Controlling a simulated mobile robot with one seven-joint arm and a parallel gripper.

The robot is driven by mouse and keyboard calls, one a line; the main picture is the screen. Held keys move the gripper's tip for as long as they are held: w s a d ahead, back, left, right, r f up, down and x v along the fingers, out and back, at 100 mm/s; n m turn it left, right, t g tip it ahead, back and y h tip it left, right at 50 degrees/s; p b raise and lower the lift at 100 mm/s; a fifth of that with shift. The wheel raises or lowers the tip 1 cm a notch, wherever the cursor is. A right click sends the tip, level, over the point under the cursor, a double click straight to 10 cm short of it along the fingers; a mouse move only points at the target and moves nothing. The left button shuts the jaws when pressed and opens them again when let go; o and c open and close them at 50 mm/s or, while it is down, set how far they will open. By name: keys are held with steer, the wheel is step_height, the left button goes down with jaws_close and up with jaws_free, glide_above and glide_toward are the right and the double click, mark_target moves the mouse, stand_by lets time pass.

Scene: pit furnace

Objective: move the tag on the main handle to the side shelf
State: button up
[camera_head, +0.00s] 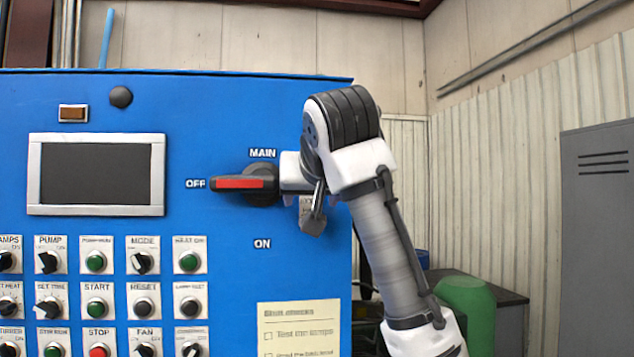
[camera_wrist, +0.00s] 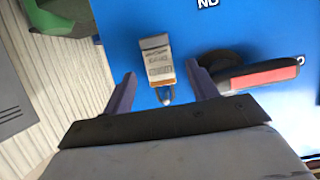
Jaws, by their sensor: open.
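The main handle (camera_head: 240,183) is black with a red bar and lies level, pointing at OFF, on the blue cabinet. It also shows at the right of the wrist view (camera_wrist: 262,76). The tag (camera_wrist: 157,60) is a small pale plate with a coloured band, dark print and a metal loop. In the head view it is mostly hidden by my arm. My gripper (camera_wrist: 161,86) is open, with one finger on each side of the tag's loop; the right finger is close to the handle's round base. I cannot tell where the loop attaches.
A dark-topped bench or shelf (camera_head: 507,296) stands low at the right, partly behind my arm, with a green rounded container (camera_head: 465,296) in front. Buttons, knobs and a screen (camera_head: 97,174) cover the cabinet's left. A grey locker (camera_head: 600,230) stands far right.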

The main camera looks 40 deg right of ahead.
steer(key=shift+w+d+f, duration=0.2)
steer(key=shift+w+d, duration=0.1)
steer(key=shift+w, duration=0.15)
steer(key=c, duration=1.1)
steer(key=shift+o, duration=0.2)
steer(key=shift+r, duration=0.4)
steer(key=shift+s+a, duration=0.1)
steer(key=shift+s, duration=0.05)
steer(key=shift+s+a+b, duration=0.4)
steer(key=shift+s+a, duration=0.1)
steer(key=shift+s, duration=0.3)
steer(key=shift+s+a+b, duration=0.4)
steer(key=shift+s+a, duration=0.1)
steer(key=shift+s, duration=0.3)
steer(key=shift+s+a+b, duration=0.4)
steer(key=shift+s+a, duration=0.1)
steer(key=shift+s, duration=0.3)
